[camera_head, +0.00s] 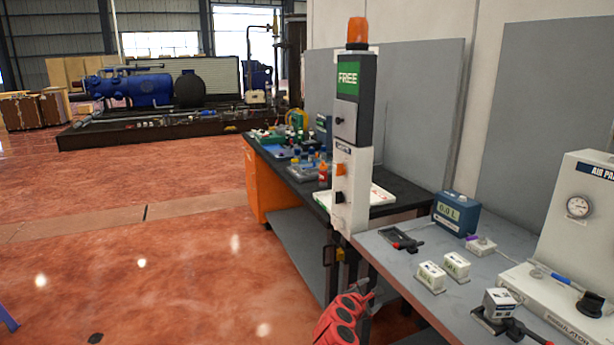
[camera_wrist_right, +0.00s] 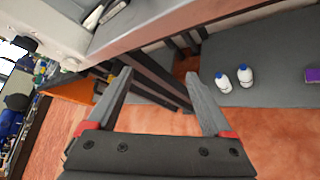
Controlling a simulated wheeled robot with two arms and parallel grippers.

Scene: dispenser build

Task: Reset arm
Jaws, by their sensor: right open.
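My right arm (camera_head: 341,320) shows as a red and dark part at the bottom of the head view, beside the front edge of the grey bench (camera_head: 392,262). In the right wrist view my right gripper (camera_wrist_right: 158,75) is open, with its two grey fingers spread and nothing between them. It is tilted in free space beside the bench legs, over the reddish floor. My left gripper is not in view.
A signal post (camera_head: 352,190) reading FREE stands at the bench corner. Small white boxes (camera_head: 431,276), a blue 0.0 L meter (camera_head: 455,213) and an air panel (camera_head: 577,255) stand on the bench. White bottles (camera_wrist_right: 223,83) stand on a lower shelf. The floor at left is open.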

